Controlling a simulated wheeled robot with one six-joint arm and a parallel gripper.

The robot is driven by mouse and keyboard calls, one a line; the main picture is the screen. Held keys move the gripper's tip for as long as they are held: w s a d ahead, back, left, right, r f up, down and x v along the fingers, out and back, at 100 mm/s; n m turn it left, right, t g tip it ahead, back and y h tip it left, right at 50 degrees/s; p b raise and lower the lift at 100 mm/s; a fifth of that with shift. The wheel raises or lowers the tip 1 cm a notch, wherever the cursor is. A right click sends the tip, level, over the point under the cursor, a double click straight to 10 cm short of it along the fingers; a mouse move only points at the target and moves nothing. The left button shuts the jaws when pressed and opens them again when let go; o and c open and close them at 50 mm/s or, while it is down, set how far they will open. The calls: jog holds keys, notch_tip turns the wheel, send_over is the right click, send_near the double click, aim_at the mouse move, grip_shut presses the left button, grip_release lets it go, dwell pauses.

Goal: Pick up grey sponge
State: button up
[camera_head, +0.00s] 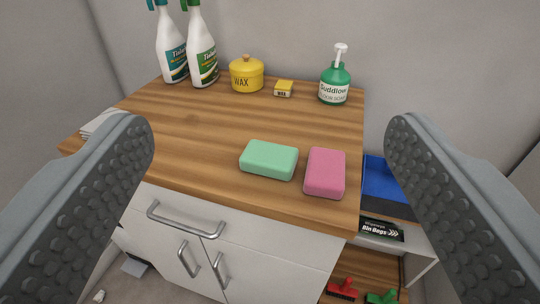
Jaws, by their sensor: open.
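No clearly grey sponge shows in this view. A mint-green sponge (269,160) lies flat near the front edge of the wooden counter top (200,135). A pink sponge (325,173) lies just to its right, with a narrow gap between them. My gripper (270,130) is wide open and empty. Its two grey studded fingers stand at the left and right of the picture, with both sponges between them in view and touching neither. A small flat grey thing (135,266) lies low at the left; I cannot tell what it is.
Two spray bottles (202,48), a yellow wax pot (246,75), a small yellow box (284,89) and a green soap bottle (334,82) stand along the back. A blue container (388,186) and bin bags box (382,230) are at right. The counter's middle is clear.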

jog(key=o, duration=0.3)
jog(key=shift+o, duration=0.8)
jog(key=shift+w, duration=0.2)
jog(key=m+g, duration=0.4)
jog(key=g, duration=1.3)
send_over(269, 152)
notch_tip(269, 152, down, 5)
notch_tip(269, 152, down, 17)
jog(key=shift+f, duration=0.2)
